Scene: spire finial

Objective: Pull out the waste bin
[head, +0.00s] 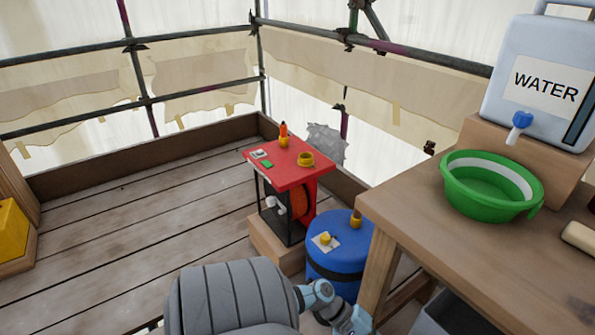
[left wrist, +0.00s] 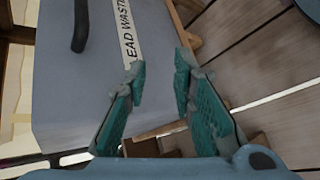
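The waste bin is a grey box (left wrist: 85,95) that fills the left half of the left wrist view. It has a white label (left wrist: 128,32) reading "EAD WASTE", partly cut off, and a black handle (left wrist: 80,25) near the top edge. My left gripper (left wrist: 160,66) is open and empty, its teal fingers beside the bin's label edge and apart from the handle. In the head view only a grey corner of the bin (head: 450,316) shows under the table at the bottom right. My left wrist shows at the bottom centre. My right gripper is out of view.
The wooden table (head: 405,215) carries a green basin (head: 490,205) and a water container (head: 540,75). A blue drum (head: 340,262) stands by the table leg (head: 378,275), close to my left wrist. A red-topped stand (head: 290,165) is behind it.

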